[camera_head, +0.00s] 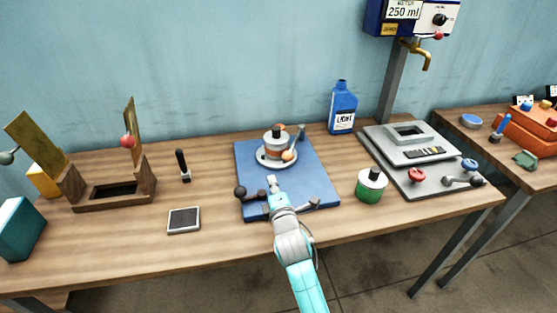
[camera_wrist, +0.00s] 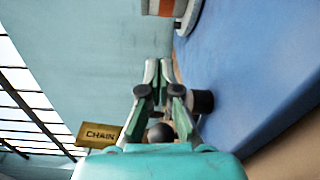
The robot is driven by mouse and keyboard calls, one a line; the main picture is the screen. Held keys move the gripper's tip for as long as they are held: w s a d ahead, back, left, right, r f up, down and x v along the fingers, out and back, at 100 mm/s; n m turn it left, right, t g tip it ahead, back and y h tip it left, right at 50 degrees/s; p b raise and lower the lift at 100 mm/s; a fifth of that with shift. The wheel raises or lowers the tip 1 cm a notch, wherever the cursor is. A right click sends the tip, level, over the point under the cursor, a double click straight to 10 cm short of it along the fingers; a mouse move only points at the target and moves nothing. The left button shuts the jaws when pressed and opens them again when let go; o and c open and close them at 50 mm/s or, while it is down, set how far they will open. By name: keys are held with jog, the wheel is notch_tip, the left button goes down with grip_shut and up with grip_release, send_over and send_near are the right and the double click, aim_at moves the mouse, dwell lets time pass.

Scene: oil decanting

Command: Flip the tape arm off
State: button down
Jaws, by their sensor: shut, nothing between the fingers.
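A blue board (camera_head: 312,178) lies on the wooden bench. On it stands a grey jar (camera_head: 275,143) with an orange band and black top, in a white dish (camera_head: 263,155). A grey upright arm (camera_head: 299,135) and a tan ball knob (camera_head: 288,155) are beside the jar. I cannot tell for certain which part is the tape arm. My gripper (camera_head: 272,183) is over the board, in front of the dish, shut and empty. In the wrist view its fingertips (camera_wrist: 160,70) meet; the dish (camera_wrist: 187,18) shows partly above, and black knobs are near the fingers.
A black-knobbed lever (camera_head: 240,192) is at the board's front left, close to my gripper. A green jar (camera_head: 371,186) and a blue bottle (camera_head: 342,108) stand to the right. A small framed plate (camera_head: 184,220) lies left. Bare bench lies between plate and board.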

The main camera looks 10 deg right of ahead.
jog(key=shift+w+d+f, duration=0.15)
jog(key=shift+w+f, duration=0.1)
jog(key=shift+w, duration=0.3)
jog(key=w, duration=1)
jog(key=shift+w+f, duration=0.1)
jog(key=shift+f, duration=0.2)
jog(key=shift+s+d+r, duration=0.1)
jog(key=shift+s+d, duration=0.15)
jog(key=shift+d, duration=0.25)
jog(key=shift+s+d+r, duration=0.1)
jog(key=shift+s+d, duration=0.1)
jog(key=shift+d, duration=0.25)
jog(key=shift+s+d+r, duration=0.1)
jog(key=shift+s+d, duration=0.1)
jog(key=shift+d, duration=0.25)
jog(key=shift+s+d+r, duration=0.1)
jog(key=shift+s+d, duration=0.05)
jog(key=shift+d, duration=0.3)
jog(key=shift+d, duration=0.1)
